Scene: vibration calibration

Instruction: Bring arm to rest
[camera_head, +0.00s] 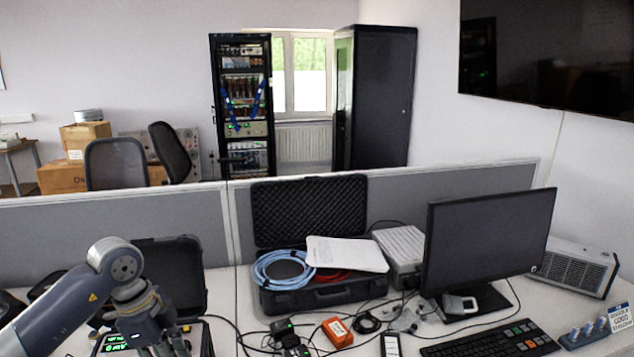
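My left arm (65,300) comes in from the left edge and bends down at a grey wrist joint. My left gripper (158,347) points down at the bottom edge of the view, over the left part of the white desk (223,292). Its fingertips are cut off by the frame, so I cannot see whether it is open or shut or whether it touches anything. A device with a lit green display (115,343) lies just behind and beside it, partly hidden. My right arm and gripper do not show.
An open black case (335,296) holds a blue coiled cable (281,282) and papers (346,254). Another open black case (172,262) stands close behind my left wrist. A monitor (487,243), keyboard (490,340), orange box (337,331) and loose cables crowd the desk. A grey partition (410,207) runs behind.

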